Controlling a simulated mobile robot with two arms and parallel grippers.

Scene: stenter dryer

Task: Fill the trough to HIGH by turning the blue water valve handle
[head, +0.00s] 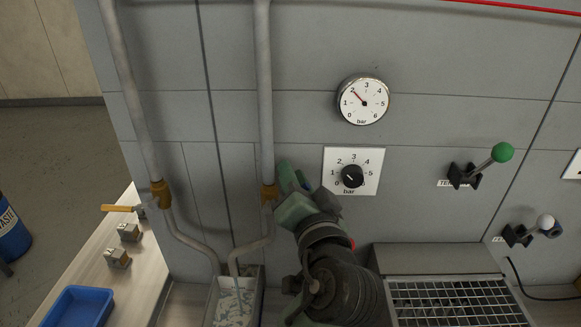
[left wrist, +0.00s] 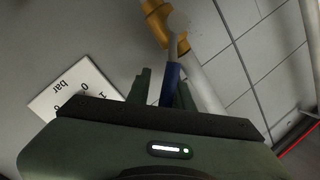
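The blue water valve handle (head: 302,181) is mostly hidden by my left gripper (head: 290,182) in the head view. It sits on the brass valve (head: 268,192) of the right pipe. In the left wrist view the blue handle (left wrist: 169,84) lies between the two fingers of my left gripper (left wrist: 162,90), close to the right finger, with a gap to the left one. The gripper looks open around it. The trough (head: 212,302) stands below the pipe outlet; its inside looks pale and mottled, and a thin pale streak runs down from the outlet. I cannot read a level mark. My right gripper is out of view.
A pressure gauge (head: 363,100) points near 2, above a dial knob (head: 352,176). A green-knobbed lever (head: 502,152) and a wire-mesh tray (head: 440,300) are at right. A blue bin (head: 78,306) lies at lower left.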

